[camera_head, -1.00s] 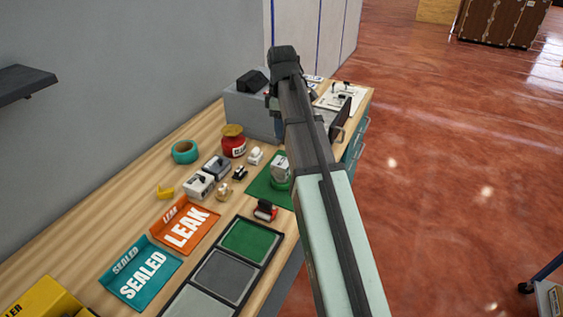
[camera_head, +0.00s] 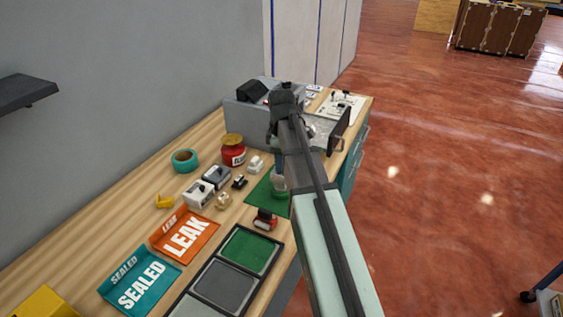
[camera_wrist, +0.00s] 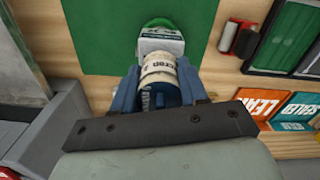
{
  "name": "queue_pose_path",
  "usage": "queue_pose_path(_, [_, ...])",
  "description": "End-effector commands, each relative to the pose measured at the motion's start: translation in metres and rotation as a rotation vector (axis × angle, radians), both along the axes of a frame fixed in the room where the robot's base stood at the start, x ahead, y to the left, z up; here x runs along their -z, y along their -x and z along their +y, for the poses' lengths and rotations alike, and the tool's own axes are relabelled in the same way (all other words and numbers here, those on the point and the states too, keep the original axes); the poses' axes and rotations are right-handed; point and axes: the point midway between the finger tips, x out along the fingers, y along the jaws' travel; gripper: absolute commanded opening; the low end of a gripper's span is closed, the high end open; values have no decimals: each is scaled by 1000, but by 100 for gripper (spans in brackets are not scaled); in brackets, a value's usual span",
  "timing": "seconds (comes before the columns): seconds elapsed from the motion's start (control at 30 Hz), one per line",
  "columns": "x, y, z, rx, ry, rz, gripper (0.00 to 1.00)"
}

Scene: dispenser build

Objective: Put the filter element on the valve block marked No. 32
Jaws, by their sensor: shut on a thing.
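My gripper (camera_wrist: 160,82) is shut on the filter element (camera_wrist: 159,68), a short cylinder with a white printed label and a dark blue part. A pale grey block (camera_wrist: 161,43), seemingly the valve block, sits on a round green base on the green mat. It also shows in the head view (camera_head: 279,184); its number is not readable. In the wrist view the filter element overlaps the block's near edge; I cannot tell whether they touch. In the head view my gripper (camera_head: 278,160) is just above and behind the block, and the filter element is hidden.
A red jar (camera_head: 232,152), teal tape (camera_head: 185,160) and several small parts stand left of the mat (camera_head: 256,198). A red-and-black item (camera_head: 264,220) lies in front. Orange LEAK (camera_head: 185,236) and teal SEALED (camera_head: 140,284) trays and a sectioned tray (camera_head: 222,287) are nearer. A grey machine (camera_head: 246,115) stands behind.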

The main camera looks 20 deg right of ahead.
Motion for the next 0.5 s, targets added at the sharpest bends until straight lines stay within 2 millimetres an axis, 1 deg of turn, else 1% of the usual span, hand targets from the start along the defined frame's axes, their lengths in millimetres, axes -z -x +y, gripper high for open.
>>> queue_pose_path(0.03, [5,1,0,0,0,1,12])
queue_pose_path(0.1, [8,1,0,0,0,0,12])
queue_pose_path(0.47, [11,0,0,0,0,0,12])
queue_pose_path(0.5, [12,0,0,0,0,-1,44])
